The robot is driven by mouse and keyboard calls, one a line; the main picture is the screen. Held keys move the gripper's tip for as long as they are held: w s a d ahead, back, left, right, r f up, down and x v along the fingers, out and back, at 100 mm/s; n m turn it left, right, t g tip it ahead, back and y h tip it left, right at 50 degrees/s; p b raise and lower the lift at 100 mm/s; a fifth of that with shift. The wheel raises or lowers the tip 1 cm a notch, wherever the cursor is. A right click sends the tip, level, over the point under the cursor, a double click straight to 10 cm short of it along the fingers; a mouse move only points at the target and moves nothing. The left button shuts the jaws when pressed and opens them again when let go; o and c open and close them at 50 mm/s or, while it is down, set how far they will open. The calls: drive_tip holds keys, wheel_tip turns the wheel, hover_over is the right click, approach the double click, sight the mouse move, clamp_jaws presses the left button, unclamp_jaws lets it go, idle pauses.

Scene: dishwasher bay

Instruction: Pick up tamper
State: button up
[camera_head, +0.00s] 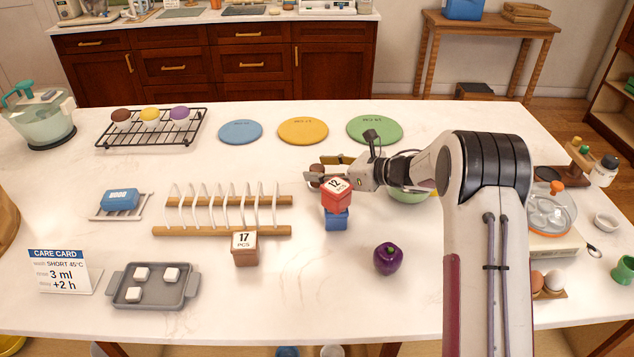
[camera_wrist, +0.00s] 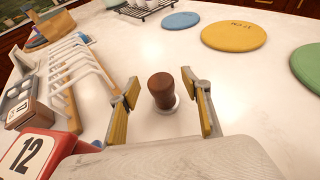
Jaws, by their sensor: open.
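The tamper (camera_wrist: 161,88) has a brown wooden handle and a pale metal base. In the wrist view it stands upright on the white counter, between the two fingers of my gripper (camera_wrist: 160,92). The fingers are open with yellow pads, and gaps show on both sides of the handle. In the head view the tamper's brown top (camera_head: 315,170) shows at my gripper (camera_head: 324,169), with its lower part hidden by the gripper and a red box.
A red box marked 12 (camera_head: 336,195) sits on a blue box (camera_head: 337,219) just in front of my gripper. A wooden rack (camera_head: 222,231) stands to the left. A purple pepper-like item (camera_head: 388,259) and a green bowl (camera_head: 409,195) are to the right. Coloured discs (camera_head: 303,131) lie behind.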

sight(322, 169)
clamp_jaws()
drive_tip(key=shift+r, duration=0.2)
idle(0.3)
wheel_tip(322, 169, up, 10)
drive_tip(key=shift+f, duration=0.15)
idle(0.5)
idle(0.4)
